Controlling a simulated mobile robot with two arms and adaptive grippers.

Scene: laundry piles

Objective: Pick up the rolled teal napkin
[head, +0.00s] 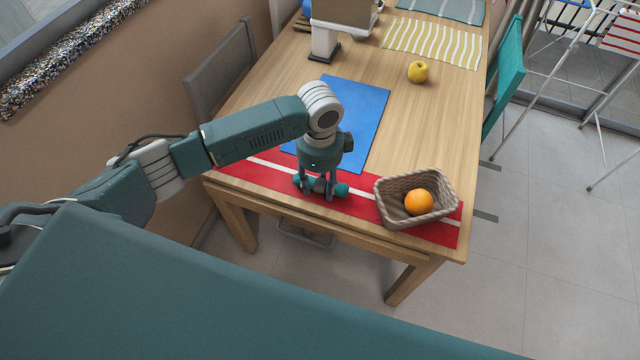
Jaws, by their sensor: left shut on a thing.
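The rolled teal napkin (342,190) lies crosswise between the fingers of my left gripper (319,190), its ends showing on both sides. The left gripper points down over the red runner with a white stripe (245,172) near the table's front edge. It is shut on the napkin, around its middle, which the fingers partly hide. I cannot tell whether the napkin still touches the runner. My right gripper is not in view.
A wicker basket (388,214) holding an orange (418,201) stands just right of the gripper. A blue mat (368,115) lies behind it. A yellow apple (418,71) and a yellow-white striped cloth (462,50) are further back. The wooden table (425,135) is bare between mat and right edge.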

